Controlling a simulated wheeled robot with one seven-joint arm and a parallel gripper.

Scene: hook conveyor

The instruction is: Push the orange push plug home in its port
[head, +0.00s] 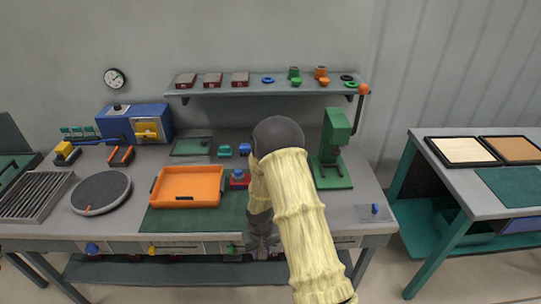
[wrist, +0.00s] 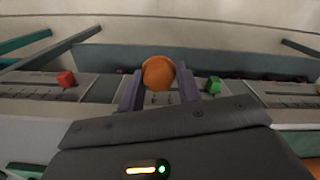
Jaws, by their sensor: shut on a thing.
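The orange push plug (wrist: 158,73) shows as a round orange head between my two fingers in the wrist view. My gripper (wrist: 159,88) is shut on it, with one finger on each side. In the head view my gripper (head: 263,246) is low at the front face of the workbench, and my arm and wrist hide the orange plug there. The port behind the plug is hidden, so I cannot tell how deep the plug sits.
A red plug (wrist: 66,79) and a green plug (wrist: 214,85) stand on the panel to either side. The front panel (head: 190,247) also carries blue and yellow plugs. An orange tray (head: 187,203) and a green press (head: 333,150) stand on the bench above.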

